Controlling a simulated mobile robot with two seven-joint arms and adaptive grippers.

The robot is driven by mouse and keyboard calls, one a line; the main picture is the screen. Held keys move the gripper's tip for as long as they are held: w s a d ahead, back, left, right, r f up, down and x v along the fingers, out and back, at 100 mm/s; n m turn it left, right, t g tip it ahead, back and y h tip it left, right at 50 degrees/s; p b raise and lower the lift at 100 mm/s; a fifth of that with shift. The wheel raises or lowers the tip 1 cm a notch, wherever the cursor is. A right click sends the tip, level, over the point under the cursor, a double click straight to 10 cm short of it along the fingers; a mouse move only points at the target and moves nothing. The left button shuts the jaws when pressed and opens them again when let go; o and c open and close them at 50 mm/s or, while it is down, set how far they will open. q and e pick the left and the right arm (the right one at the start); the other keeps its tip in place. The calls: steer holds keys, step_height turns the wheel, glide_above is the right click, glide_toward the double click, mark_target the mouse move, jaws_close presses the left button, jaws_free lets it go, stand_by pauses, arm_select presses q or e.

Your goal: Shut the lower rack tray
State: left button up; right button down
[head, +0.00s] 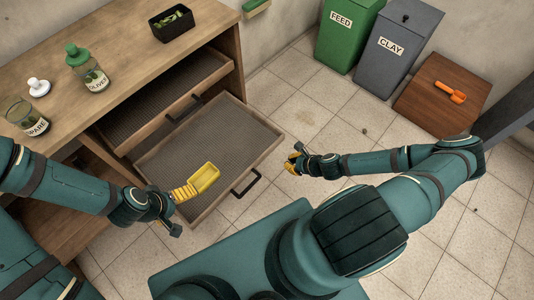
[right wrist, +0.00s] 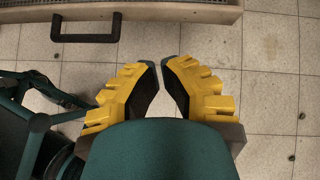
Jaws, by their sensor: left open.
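The lower rack tray (head: 262,132) is pulled well out of the wooden rack, its mesh floor exposed. Its dark bar handle (head: 246,183) is on the front edge; a dark bar handle (right wrist: 86,38) also shows at the upper left of the right wrist view. My left gripper (head: 188,190) is open over the tray's near left part. A yellow open-topped piece (head: 205,178) appears at its fingers; whether they touch it I cannot tell. My right gripper (head: 293,163) is beyond the tray's right side, apart from the handle. Its tips (right wrist: 160,64) are nearly together, with nothing between them.
The upper tray (head: 175,105) is also partly out. Jars (head: 88,72) and a black bin (head: 172,24) stand on the rack top. Green (head: 343,35) and grey (head: 393,50) bins and a brown box (head: 440,95) with an orange scoop (head: 451,92) stand right.

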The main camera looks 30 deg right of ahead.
steer(key=d+m, duration=0.2)
steer(key=b, duration=0.3)
glide_toward(269, 153)
step_height(269, 153, down, 5)
steer(key=w+a, duration=0.1)
steer(key=w, duration=0.1)
steer(key=shift+w+a+r+h, duration=0.1)
steer(key=shift+w+a+h, duration=0.1)
steer(key=shift+w, duration=0.3)
steer(key=shift+w+a+h, duration=0.2)
steer(key=shift+w, duration=0.25)
arm_select(q)
steer(key=f, duration=0.2)
steer(key=w+f, duration=0.1)
steer(key=shift+w+a+f, duration=0.1)
steer(key=shift+a+f, duration=0.1)
steer(key=shift+a, duration=0.2)
